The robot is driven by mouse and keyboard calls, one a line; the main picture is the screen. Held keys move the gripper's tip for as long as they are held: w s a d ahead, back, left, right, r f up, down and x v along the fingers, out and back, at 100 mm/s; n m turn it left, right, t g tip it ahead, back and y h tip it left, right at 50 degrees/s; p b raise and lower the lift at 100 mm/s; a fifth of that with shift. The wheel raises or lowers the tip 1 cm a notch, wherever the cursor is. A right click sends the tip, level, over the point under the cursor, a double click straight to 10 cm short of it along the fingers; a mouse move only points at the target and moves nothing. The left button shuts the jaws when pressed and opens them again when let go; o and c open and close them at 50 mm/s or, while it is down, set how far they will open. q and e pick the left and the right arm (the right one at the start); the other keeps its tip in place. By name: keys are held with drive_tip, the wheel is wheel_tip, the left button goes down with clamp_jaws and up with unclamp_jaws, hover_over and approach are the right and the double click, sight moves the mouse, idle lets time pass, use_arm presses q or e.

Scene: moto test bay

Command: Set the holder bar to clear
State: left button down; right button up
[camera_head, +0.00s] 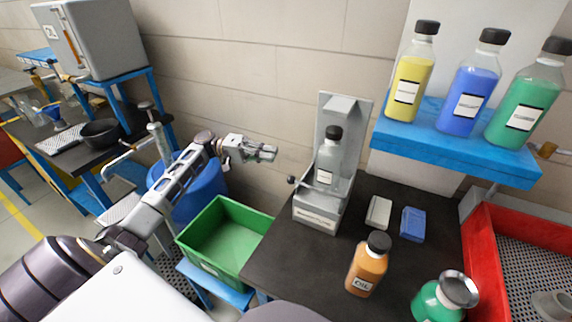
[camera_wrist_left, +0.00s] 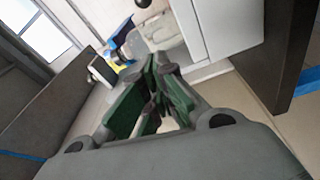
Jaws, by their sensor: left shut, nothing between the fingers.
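The grey holder (camera_head: 333,118) stands upright at the back left of the dark table, against the wall. A bottle of clear content with a black cap (camera_head: 326,160) stands in it. The thin holder bar (camera_head: 308,184) runs low across the front of the bottle. Its dark knob (camera_head: 291,180) sticks out on the holder's left side. My left gripper (camera_head: 275,152) is shut and empty, left of the holder and above the knob, apart from both. In the left wrist view its green-padded fingers (camera_wrist_left: 155,100) are together; a dark knob shows at the top edge. My right gripper is not in view.
A green bin (camera_head: 228,238) stands below my left arm, beside a blue barrel (camera_head: 200,198). An orange oil bottle (camera_head: 368,265), a white block (camera_head: 379,212) and a blue block (camera_head: 412,224) are on the table. A blue shelf (camera_head: 455,150) with three bottles hangs at right.

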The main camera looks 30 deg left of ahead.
use_arm(q)
drive_tip(key=s+d+p, duration=0.2)
drive_tip(key=d, duration=0.7)
drive_tip(key=shift+p, duration=0.4)
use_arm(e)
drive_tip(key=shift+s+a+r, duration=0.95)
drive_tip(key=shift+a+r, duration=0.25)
use_arm(q)
drive_tip(key=shift+d+f, duration=0.1)
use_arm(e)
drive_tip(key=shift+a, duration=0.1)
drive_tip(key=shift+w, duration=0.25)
use_arm(q)
drive_tip(key=shift+s, duration=0.1)
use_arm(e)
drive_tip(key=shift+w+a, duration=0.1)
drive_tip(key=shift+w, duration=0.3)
